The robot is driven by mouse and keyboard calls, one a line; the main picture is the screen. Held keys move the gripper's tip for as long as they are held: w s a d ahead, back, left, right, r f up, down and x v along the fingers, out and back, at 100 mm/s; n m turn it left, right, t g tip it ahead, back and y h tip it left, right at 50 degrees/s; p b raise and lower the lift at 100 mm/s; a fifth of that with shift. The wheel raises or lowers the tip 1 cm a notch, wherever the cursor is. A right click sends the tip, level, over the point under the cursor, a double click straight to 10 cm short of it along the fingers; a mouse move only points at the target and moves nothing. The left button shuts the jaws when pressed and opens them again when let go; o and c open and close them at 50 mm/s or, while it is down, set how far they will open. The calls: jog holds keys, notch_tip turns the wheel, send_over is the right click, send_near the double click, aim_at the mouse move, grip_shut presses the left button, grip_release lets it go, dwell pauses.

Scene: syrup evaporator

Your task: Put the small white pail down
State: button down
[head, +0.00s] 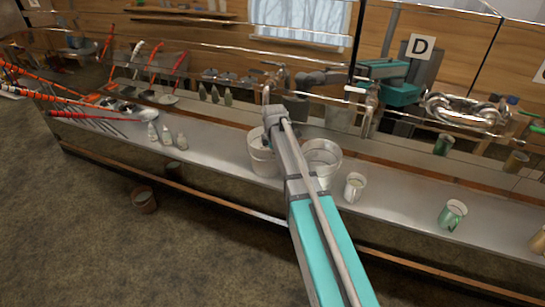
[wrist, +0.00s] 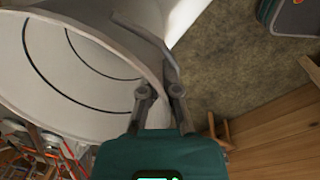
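A white pail (head: 262,158) is at the middle of the long metal bench, partly covered by my arm. My gripper (head: 272,113) is at its upper rim. In the wrist view the pail (wrist: 60,70) fills the upper left, its mouth and ringed inside showing. The fingers of my gripper (wrist: 160,85) are at its rim, one on the inner side and one on the outer side, and look closed on the wall. I cannot tell whether its bottom touches the bench. A second white pail (head: 323,158) stands just to the right, partly behind my arm.
A white mug (head: 355,187) and a green-white mug (head: 453,215) stand to the right on the bench (head: 400,207). Small bottles (head: 167,136) and red-handled tools (head: 80,104) are to the left. A shiny panel behind mirrors the scene. A brown bucket (head: 144,200) is on the floor.

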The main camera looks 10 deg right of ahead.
jog(key=shift+f, duration=0.1)
jog(key=c, duration=0.8)
grip_release()
notch_tip(320, 180, up, 12)
jog(key=s+p, duration=0.1)
jog(key=p, duration=1.1)
jog(key=shift+s, duration=0.1)
jog(key=shift+s, duration=0.1)
dwell(0.4)
jog(key=s+a+m+g, duration=0.1)
jog(key=s+a+m, duration=0.2)
jog(key=s+m, duration=1.5)
jog(key=shift+s+a, duration=0.2)
jog(key=shift+s, duration=2.9)
